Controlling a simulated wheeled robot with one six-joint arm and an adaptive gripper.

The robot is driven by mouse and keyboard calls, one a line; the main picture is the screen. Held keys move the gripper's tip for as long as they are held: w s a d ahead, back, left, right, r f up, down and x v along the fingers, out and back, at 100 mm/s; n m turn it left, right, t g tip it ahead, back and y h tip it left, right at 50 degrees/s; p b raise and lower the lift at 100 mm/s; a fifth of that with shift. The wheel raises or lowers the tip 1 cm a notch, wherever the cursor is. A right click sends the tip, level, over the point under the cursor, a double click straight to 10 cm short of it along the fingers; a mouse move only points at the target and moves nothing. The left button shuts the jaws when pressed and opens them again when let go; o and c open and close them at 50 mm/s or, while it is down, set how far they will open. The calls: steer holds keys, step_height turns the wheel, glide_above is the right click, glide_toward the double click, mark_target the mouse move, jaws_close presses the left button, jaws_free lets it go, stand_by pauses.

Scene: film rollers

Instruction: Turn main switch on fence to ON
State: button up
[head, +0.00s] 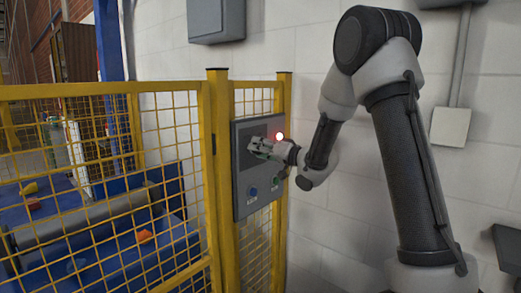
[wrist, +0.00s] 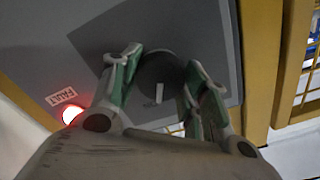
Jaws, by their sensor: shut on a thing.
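The main switch (wrist: 160,70) is a dark round knob with a white mark on its face, seen in the wrist view on a grey panel. My gripper (wrist: 162,75) has its green-padded fingers on either side of the knob and is shut on it. In the head view my gripper (head: 258,148) is at the upper part of the grey control panel (head: 242,175) on the yellow fence, and it hides the knob. I cannot read any ON or OFF lettering or tell the switch's position.
A red lamp (head: 279,136) glows beside my gripper; in the wrist view the lamp (wrist: 71,115) sits by a FAULT label. A blue button (head: 252,192) is lower on the panel. Yellow mesh fence (head: 110,180) stands left. A white wall (head: 345,225) is behind.

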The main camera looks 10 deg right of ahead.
steer(key=shift+m, duration=0.9)
steer(key=o, duration=1)
steer(key=v, duration=1.2)
